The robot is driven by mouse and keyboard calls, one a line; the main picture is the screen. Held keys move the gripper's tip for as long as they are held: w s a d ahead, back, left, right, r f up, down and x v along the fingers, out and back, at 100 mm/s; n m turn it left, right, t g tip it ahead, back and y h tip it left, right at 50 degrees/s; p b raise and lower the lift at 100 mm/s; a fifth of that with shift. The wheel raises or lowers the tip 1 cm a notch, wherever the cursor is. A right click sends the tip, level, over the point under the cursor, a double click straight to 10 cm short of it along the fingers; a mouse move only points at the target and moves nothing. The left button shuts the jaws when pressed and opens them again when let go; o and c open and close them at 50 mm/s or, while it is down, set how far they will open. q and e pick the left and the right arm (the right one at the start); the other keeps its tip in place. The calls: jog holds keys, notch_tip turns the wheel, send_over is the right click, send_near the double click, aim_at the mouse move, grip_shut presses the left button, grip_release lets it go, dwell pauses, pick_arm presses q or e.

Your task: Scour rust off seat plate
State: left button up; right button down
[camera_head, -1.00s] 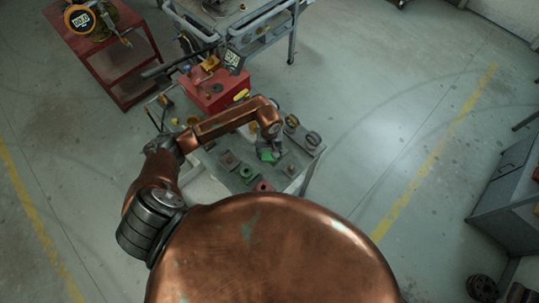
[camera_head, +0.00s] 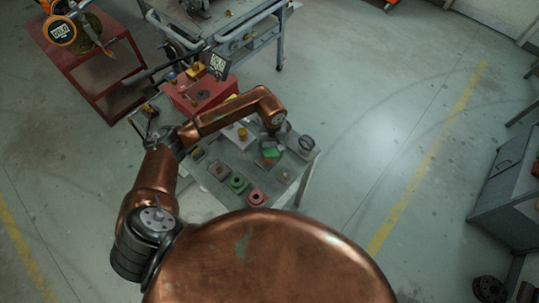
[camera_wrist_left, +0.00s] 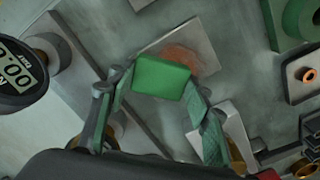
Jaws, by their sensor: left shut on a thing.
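My left gripper (camera_head: 270,146) is shut on a green scouring pad (camera_wrist_left: 162,77), a small block that also shows in the head view (camera_head: 271,153). In the left wrist view the pad overlaps the near part of a grey square seat plate (camera_wrist_left: 203,37). An orange-brown rust patch (camera_wrist_left: 188,58) shows on the plate just beyond the pad. I cannot tell whether the pad touches the plate. Part of the plate is hidden behind the pad. In the head view the arm and gripper cover much of this spot. My right gripper is not in view.
On the grey bench, a green ring (camera_head: 238,183), a red ring (camera_head: 257,197) and a dark-ringed part (camera_head: 306,143) lie around the gripper. A red box (camera_head: 203,95) stands at the back. A round gauge (camera_wrist_left: 17,75) is at the wrist view's left.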

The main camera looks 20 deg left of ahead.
aim_at(261, 167)
pick_arm(q)
jog(key=shift+w+f, duration=0.1)
jog(key=shift+w, duration=0.15)
jog(key=shift+b, duration=0.3)
jog(key=shift+s+a+p, duration=0.25)
jog(key=shift+s+p, duration=0.05)
jog(key=shift+s, duration=0.75)
jog(key=shift+s+a, duration=0.25)
jog(key=shift+s, duration=0.6)
jog(key=shift+s+a+p, duration=0.2)
jog(key=shift+s+a, duration=0.1)
jog(key=shift+s, duration=0.65)
jog(key=shift+s+a+p, duration=0.2)
jog(key=shift+s+a, duration=0.05)
jog(key=shift+s, duration=0.65)
notch_tip(261, 167, up, 2)
jog(key=shift+w+r+p, duration=0.1)
jog(key=shift+w+p, duration=0.05)
jog(key=shift+p, duration=0.35)
jog(key=shift+r+p, duration=0.8)
jog(key=shift+r, duration=1.15)
